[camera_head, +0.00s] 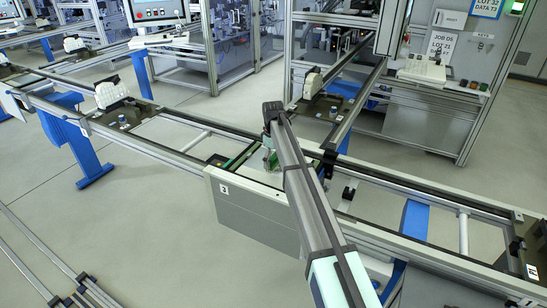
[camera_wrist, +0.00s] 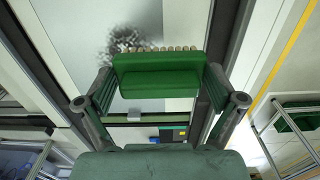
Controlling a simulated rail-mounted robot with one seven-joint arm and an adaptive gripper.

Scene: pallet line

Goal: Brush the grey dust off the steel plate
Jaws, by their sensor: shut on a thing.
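The steel plate (camera_wrist: 75,30) fills the upper middle of the wrist view as a pale grey surface. A patch of dark grey dust (camera_wrist: 127,36) lies on it, densest just beyond the brush. My gripper (camera_wrist: 160,80) is shut on the green brush (camera_wrist: 155,88), with one finger at each end of the block. Its pale bristles (camera_wrist: 165,49) point away from me, beside the dust. I cannot tell if they touch the plate. In the head view my gripper (camera_head: 270,158) is over the line's middle, and my arm hides most of the plate there.
Conveyor rails (camera_head: 165,155) run left and right of the plate. A grey panel marked 2 (camera_head: 250,213) fronts the station. Small fixtures sit on the left rail (camera_head: 112,92) and back rail (camera_head: 312,82). A machine cabinet with signs (camera_head: 440,80) stands behind right.

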